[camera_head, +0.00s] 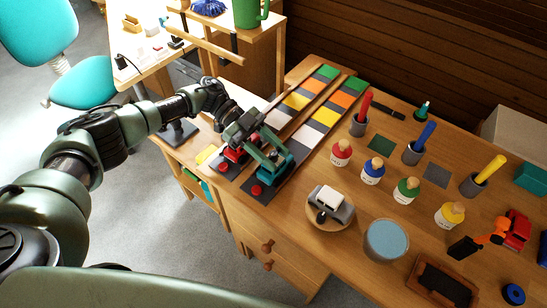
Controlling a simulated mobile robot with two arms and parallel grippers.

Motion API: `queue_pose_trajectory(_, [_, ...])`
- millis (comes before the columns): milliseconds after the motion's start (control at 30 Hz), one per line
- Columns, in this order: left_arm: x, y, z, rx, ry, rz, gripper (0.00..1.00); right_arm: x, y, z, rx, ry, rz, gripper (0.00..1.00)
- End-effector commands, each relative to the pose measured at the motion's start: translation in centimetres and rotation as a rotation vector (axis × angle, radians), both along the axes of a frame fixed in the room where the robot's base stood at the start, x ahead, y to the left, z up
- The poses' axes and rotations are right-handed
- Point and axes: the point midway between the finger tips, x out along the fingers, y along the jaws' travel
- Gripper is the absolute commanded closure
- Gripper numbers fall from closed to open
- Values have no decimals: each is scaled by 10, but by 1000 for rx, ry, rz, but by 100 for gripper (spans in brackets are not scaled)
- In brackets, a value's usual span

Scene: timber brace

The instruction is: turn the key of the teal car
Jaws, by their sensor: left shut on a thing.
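The teal car (281,164) stands at the near end of the right-hand lane (314,132), a dark strip with coloured patches. My left gripper (264,146) reaches in from the left and is over the teal car, its jaws shut at the car's upper part. The key is too small and covered by the jaws to make out. A red car (234,153) stands beside it at the near end of the left-hand lane, partly under my gripper. My right gripper is not in view.
Red buttons lie at the near lane ends, one before the teal car (256,190). To the right stand several bottles (372,172), cups with coloured rods (413,151), a round board with a grey and white object (330,205), and a blue-topped tub (386,240).

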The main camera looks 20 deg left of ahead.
Motion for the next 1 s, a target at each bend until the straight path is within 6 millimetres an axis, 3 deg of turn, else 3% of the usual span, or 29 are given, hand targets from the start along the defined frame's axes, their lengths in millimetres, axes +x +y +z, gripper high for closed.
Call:
queue_pose_trajectory(433, [0,-1,0,-2,1,-9,99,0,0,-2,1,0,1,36])
queue_pose_trajectory(467, [0,-1,0,-2,1,-9,53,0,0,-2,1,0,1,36])
queue_pose_trajectory(533, [0,-1,0,-2,1,-9,36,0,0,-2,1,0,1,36])
queue_pose_trajectory(833, [0,0,0,-1,1,-9,36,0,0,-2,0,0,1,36])
queue_pose_trajectory(1000, [6,14,4,-1,-2,-6,36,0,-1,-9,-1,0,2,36])
